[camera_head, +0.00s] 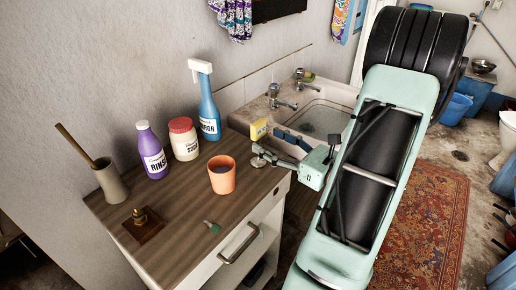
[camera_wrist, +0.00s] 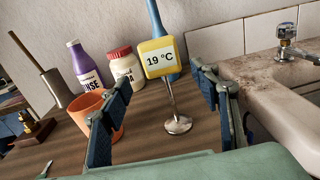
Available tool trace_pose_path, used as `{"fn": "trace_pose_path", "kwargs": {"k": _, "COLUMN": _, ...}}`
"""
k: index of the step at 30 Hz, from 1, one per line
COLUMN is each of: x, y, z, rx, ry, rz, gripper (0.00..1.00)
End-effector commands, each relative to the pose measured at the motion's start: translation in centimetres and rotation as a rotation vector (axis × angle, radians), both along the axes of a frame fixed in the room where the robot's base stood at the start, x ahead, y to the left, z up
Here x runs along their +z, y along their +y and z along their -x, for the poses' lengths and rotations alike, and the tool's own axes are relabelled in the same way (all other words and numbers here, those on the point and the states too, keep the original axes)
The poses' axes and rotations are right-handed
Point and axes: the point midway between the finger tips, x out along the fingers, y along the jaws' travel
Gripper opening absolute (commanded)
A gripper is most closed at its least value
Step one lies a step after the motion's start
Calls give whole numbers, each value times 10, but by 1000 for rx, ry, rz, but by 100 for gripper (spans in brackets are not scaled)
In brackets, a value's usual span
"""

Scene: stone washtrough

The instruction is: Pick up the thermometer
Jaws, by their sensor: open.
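The thermometer has a yellow block head reading 19 °C on a thin metal stem with a round base. It stands upright on the wooden counter near the basin, in the head view (camera_head: 258,130) and the wrist view (camera_wrist: 158,58). My gripper (camera_wrist: 163,88) is open, with its two blue-padded fingers apart. In the wrist view the thermometer shows in the gap between the fingers, and nothing is gripped. In the head view my gripper (camera_head: 270,145) is beside the thermometer, close to its stem. I cannot tell whether either finger touches it.
An orange cup (camera_head: 222,176) stands left of the thermometer. Behind are a purple bottle (camera_head: 152,152), a red-lidded jar (camera_head: 184,140) and a blue spray bottle (camera_head: 208,110). The stone basin (camera_head: 330,104) with taps is to the right. A small grey-green item (camera_head: 212,227) lies near the counter's front edge.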

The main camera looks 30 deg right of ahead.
Motion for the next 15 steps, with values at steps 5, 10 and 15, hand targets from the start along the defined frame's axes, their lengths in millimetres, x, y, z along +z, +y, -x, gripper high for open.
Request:
{"fn": "trace_pose_path", "kwargs": {"k": 5, "x": 4, "y": 4, "z": -23, "rx": 5, "ry": -1, "rz": 2, "gripper": 56}}
{"fn": "trace_pose_path", "kwargs": {"k": 10, "x": 4, "y": 9, "z": -45, "rx": 4, "ry": 0, "rz": 1, "gripper": 56}}
{"fn": "trace_pose_path", "kwargs": {"k": 15, "x": 4, "y": 9, "z": -51, "rx": 0, "ry": 1, "rz": 1, "gripper": 56}}
